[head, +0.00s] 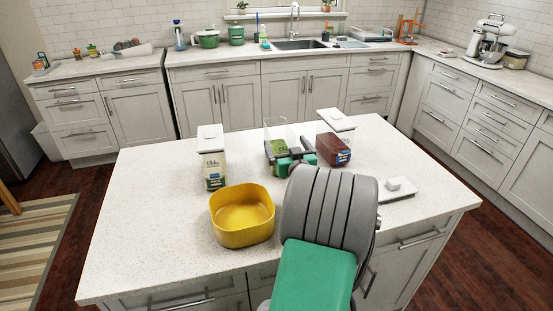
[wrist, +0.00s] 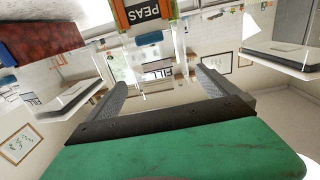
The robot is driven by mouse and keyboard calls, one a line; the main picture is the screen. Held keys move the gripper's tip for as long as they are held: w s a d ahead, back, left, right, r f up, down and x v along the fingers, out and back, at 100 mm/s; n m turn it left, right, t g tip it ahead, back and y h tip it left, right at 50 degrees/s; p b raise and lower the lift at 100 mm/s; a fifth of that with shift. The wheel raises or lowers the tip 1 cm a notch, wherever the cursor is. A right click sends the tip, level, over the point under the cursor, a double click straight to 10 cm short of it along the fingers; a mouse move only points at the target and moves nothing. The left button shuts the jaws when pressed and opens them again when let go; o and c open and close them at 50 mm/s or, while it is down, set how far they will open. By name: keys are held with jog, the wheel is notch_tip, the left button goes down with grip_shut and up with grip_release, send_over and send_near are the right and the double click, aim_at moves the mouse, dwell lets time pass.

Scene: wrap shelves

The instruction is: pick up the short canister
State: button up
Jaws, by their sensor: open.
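Three clear-walled canisters stand on the island top. The left canister (head: 213,168) has pale contents and a white lid. The middle canister (head: 277,133) has green contents and no lid on it; its PEAS label (wrist: 148,12) shows in the wrist view. The right canister (head: 333,148) has dark red contents and a white lid (head: 335,119); it also shows in the wrist view (wrist: 40,38). I cannot tell surely which is the short one. My gripper (head: 287,149) is open and empty, at the middle canister, partly hiding it. Its fingers (wrist: 160,80) are spread apart.
A yellow bowl (head: 243,222) stands near the island's front, left of my arm. A loose white lid (head: 397,189) lies at the right. The island's left part is clear. The back counters hold a sink (head: 298,45), green pots and a mixer (head: 490,42).

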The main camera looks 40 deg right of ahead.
jog(key=f+p+x, duration=0.2)
jog(key=x, duration=0.5)
jog(key=shift+w+p, duration=0.3)
jog(key=shift+w, duration=0.1)
jog(key=shift+d, duration=0.1)
jog(key=shift+c, duration=0.4)
grip_shut()
jog(key=shift+r, duration=0.25)
